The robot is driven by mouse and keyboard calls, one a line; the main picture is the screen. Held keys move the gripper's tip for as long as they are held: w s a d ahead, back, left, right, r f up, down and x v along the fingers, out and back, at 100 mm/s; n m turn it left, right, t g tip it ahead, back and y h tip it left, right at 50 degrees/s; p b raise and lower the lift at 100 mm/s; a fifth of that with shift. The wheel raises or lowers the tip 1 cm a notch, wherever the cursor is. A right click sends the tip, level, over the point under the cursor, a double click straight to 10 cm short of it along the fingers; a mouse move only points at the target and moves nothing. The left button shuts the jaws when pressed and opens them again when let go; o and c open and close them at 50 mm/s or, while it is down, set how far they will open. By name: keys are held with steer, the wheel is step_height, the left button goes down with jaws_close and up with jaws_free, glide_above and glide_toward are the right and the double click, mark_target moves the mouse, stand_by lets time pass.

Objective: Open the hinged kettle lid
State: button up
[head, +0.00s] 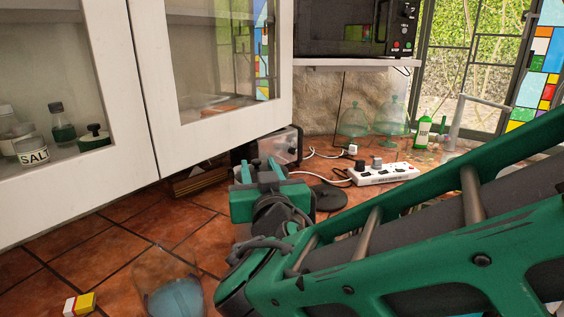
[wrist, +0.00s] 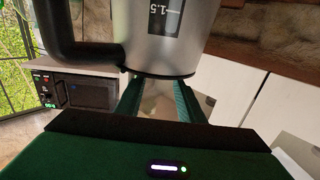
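The kettle (wrist: 200,40) is a silver body with a black handle (wrist: 95,55) and a dark window marked 1.5. The wrist view appears upside down, so the dark rim (wrist: 158,74) at its lower end looks like the kettle's top. The lid itself cannot be made out clearly. My gripper's two green fingers stand apart at this rim, with an open gap (wrist: 157,90) between them; contact cannot be judged. In the head view my gripper (head: 270,185) is over the counter, its fingertips mostly hidden. A silver and black appliance (head: 287,143) shows behind it; I cannot tell if it is the kettle.
White glass-door cabinets (head: 150,95) hang close on the left. A black round base (head: 328,197) and a white power strip (head: 385,174) lie right of my gripper. Glass domes (head: 390,118) and a green bottle (head: 422,132) stand behind.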

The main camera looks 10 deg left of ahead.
mark_target(258, 163)
steer(key=shift+x, duration=2.05)
jaws_close()
